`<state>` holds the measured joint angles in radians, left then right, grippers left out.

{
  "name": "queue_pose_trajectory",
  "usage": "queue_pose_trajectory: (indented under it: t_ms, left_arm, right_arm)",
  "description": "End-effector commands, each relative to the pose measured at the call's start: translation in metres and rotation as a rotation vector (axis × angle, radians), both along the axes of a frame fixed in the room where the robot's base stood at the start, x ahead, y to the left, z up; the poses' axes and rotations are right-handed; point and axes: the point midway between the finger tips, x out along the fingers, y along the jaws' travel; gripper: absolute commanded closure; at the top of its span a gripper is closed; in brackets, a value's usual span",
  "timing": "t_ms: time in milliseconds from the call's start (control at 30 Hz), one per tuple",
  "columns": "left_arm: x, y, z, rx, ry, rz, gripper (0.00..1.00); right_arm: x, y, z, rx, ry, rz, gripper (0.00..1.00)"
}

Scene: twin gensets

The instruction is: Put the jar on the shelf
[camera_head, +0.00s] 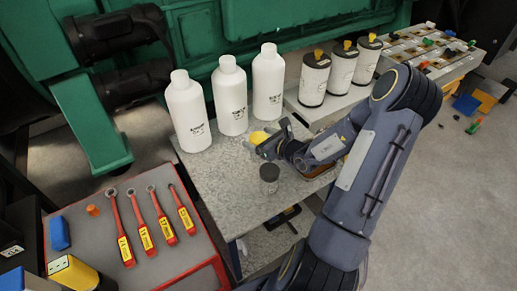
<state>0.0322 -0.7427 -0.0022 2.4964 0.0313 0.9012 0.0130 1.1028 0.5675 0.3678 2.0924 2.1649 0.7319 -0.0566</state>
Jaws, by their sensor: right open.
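A small jar (269,185) with a dark lid stands upright on the speckled grey table, near its front edge. My right gripper (264,148) is open just behind and above the jar, with its arm coming in from the right. It looks empty and apart from the jar. A low raised grey shelf (310,113) at the back right of the table bears white canisters. A lower level (262,243) shows under the table; I cannot tell which one is the task's shelf. My left gripper is not in view.
Three white bottles (232,98) stand at the table's back. A yellow item (259,137) is partly hidden behind my right gripper. A red-edged tool top (88,231) with several wrenches lies at left front. Green machinery (145,60) stands behind. The table left of the jar is clear.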

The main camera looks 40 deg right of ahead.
Motion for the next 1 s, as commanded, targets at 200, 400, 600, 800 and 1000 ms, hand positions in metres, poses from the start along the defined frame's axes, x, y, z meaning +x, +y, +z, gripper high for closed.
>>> queue_pose_trajectory:
  t_ms: [200,400,600,800,1000]
  left_arm:
    - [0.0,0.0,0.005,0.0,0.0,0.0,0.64]
    - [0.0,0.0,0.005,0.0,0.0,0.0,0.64]
    - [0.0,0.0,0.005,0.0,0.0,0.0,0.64]
    - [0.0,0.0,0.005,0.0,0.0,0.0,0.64]
    - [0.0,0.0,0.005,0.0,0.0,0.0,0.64]
  right_arm:
    - [0.023,0.002,-0.008,0.001,0.0,0.002,0.22]
    - [0.024,0.002,-0.009,-0.002,0.0,0.002,0.22]
    - [0.024,0.002,-0.009,-0.002,0.0,0.002,0.43]
    - [0.024,0.002,-0.009,-0.002,0.0,0.002,0.69]
    - [0.024,0.002,-0.008,-0.002,0.0,0.002,0.87]
